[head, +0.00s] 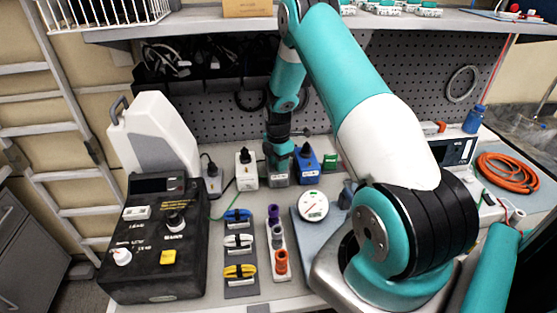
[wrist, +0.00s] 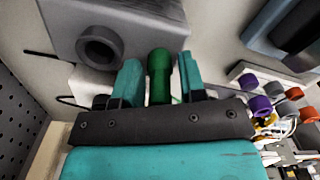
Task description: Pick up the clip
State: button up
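A green, rounded piece, which looks like the clip (wrist: 159,76), stands between the two teal fingers of my gripper (wrist: 158,82) in the wrist view. A narrow gap shows on each side of it, so the fingers do not appear to touch it. Its far end lies close to a grey block (wrist: 135,28) with a round socket; I cannot tell whether it is attached there. In the head view my gripper (head: 278,158) points down at the same grey block (head: 279,179), and the clip is hidden behind the gripper or too small to make out.
A white block (head: 246,173) and a blue block (head: 307,165) flank the grey one closely. A black control box (head: 150,240) stands at left. Blue, white and yellow connectors (head: 239,270) and a rack of coloured rings (head: 281,262) lie in front. A pegboard (head: 215,100) rises behind.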

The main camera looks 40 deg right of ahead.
jog(key=shift+c, duration=0.3)
jog(key=c, duration=0.6)
jog(key=shift+c, duration=0.2)
